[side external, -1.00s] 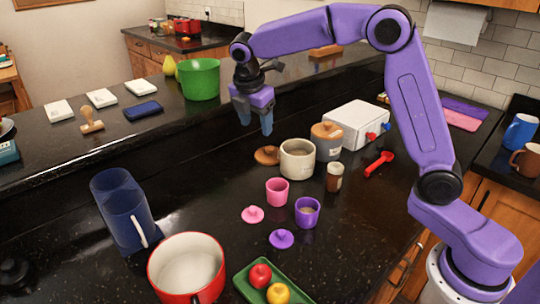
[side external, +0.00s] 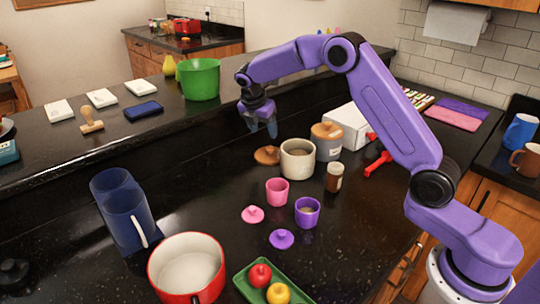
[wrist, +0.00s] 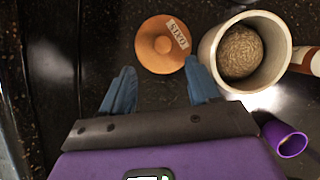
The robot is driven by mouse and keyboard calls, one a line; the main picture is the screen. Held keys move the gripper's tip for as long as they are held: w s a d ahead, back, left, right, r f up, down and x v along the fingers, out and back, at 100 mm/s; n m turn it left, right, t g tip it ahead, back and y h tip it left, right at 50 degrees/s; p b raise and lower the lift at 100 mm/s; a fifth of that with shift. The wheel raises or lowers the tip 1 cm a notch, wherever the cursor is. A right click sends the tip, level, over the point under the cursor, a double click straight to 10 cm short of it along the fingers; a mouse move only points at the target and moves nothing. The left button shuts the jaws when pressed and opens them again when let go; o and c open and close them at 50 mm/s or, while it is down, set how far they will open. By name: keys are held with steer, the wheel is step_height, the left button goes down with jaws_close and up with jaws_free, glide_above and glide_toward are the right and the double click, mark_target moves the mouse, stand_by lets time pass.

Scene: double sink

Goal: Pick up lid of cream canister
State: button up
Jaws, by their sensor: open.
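The round orange-brown lid (side external: 267,155) lies on the dark counter, just left of the open cream canister (side external: 298,160). In the wrist view the lid (wrist: 150,58) shows its central knob and a pale lettered label. The canister (wrist: 207,50) is to its right there, with grainy contents visible. My gripper (side external: 262,126) hangs above the lid with its blue fingers pointing down. In the wrist view my gripper (wrist: 160,82) is open and empty. The lid lies ahead of its fingertips, and the right fingertip is near the canister's side.
A grey canister (side external: 327,145) with its lid on stands behind right, by a white box (side external: 350,125). A small brown bottle (side external: 334,178), pink cup (side external: 277,191) and purple cup (side external: 307,213) stand in front. The raised ledge (side external: 190,122) runs behind.

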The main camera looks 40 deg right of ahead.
mark_target(270, 147)
steer(key=shift+x, duration=4.3)
steer(key=shift+s, duration=0.15)
jaws_close()
